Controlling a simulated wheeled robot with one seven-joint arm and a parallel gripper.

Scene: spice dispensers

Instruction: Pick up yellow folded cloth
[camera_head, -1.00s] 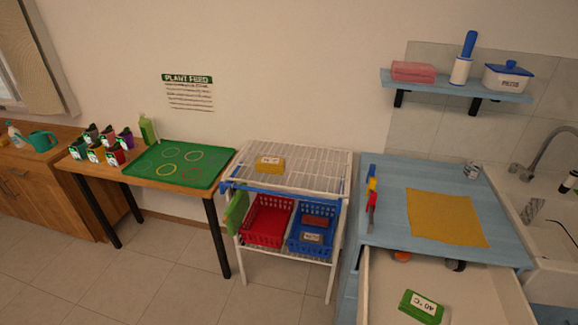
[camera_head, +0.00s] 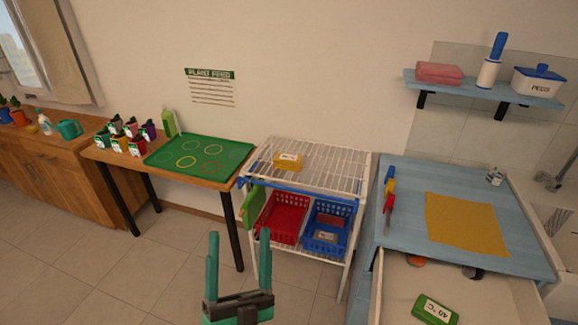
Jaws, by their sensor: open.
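A yellow folded cloth (camera_head: 288,162) with a small pale label lies on the top wire shelf of the white rack (camera_head: 340,172), near its left middle. A larger yellow cloth (camera_head: 465,222) lies spread flat on the blue counter to the right. My gripper (camera_head: 239,234) is at the bottom of the view with its two teal fingers pointing up, apart and empty. In the picture it is below and left of the folded cloth, in front of the rack, and touches nothing visible.
Under the rack's top are a red basket (camera_head: 280,219) and a blue basket (camera_head: 326,227). A green tray (camera_head: 200,158) lies on the wooden table at left. An open drawer (camera_head: 395,290) juts out below the blue counter, holding a green packet (camera_head: 436,308). The floor is clear.

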